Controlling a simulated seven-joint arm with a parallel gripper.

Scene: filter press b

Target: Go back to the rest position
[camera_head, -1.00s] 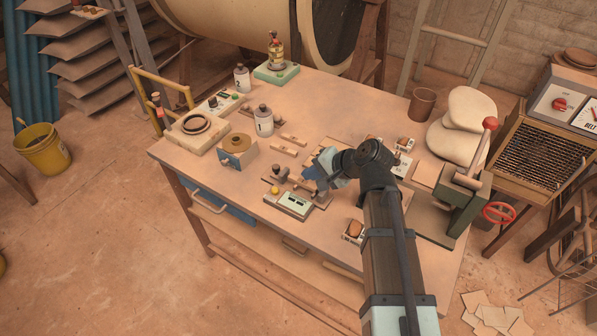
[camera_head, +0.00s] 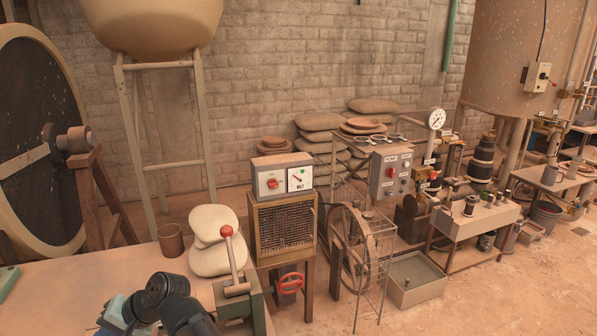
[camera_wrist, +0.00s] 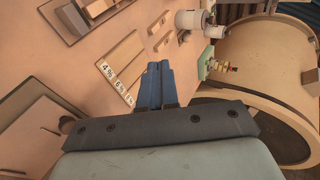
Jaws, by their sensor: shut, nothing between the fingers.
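My gripper (camera_wrist: 154,82) shows in the wrist view with its blue fingers together and nothing between them. It is above the wooden workbench (camera_wrist: 135,25), apart from the things on it. In the head view only part of my arm shows at the bottom left, over the bench (camera_head: 60,280); the fingertips are not clear there. No object is held.
A press with a red-knobbed lever (camera_head: 232,262) and pale sacks (camera_head: 213,255) stand on the bench near my arm. A brown cup (camera_head: 171,240) is behind.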

